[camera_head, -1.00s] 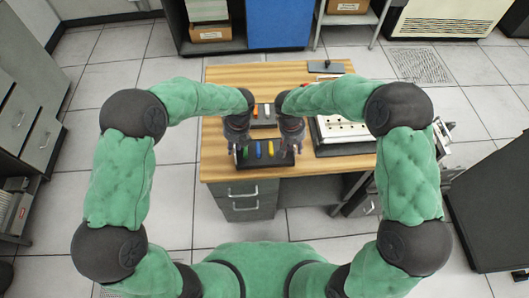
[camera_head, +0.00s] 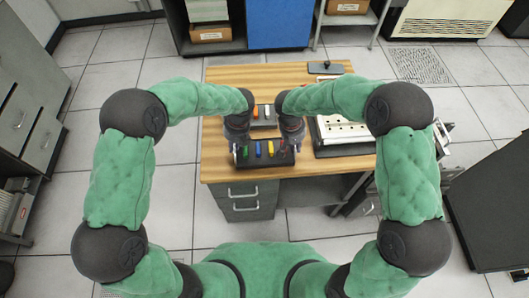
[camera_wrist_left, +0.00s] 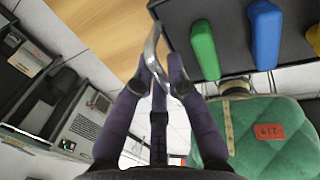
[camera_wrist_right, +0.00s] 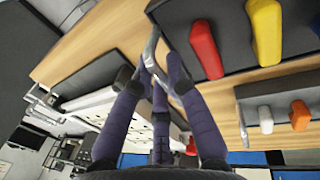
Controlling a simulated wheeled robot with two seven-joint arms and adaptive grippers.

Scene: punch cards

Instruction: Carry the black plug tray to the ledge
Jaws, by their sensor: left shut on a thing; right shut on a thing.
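The black plug tray (camera_head: 264,161) is over the near part of the wooden table, with green, blue, yellow and red plugs standing in a row. My left gripper (camera_head: 237,150) is shut on the silver handle at the tray's left end, and this shows in the left wrist view (camera_wrist_left: 160,82). My right gripper (camera_head: 294,150) is shut on the handle at the right end, also seen in the right wrist view (camera_wrist_right: 160,75). The tray looks level. The gap under it is hard to judge. I cannot tell which surface is the ledge.
A grey tray (camera_head: 265,123) with orange and light plugs sits just behind the black tray on the wooden table (camera_head: 225,75). A white panel (camera_head: 345,127) in a dark frame lies to the right. A small dark plate (camera_head: 325,67) lies at the back.

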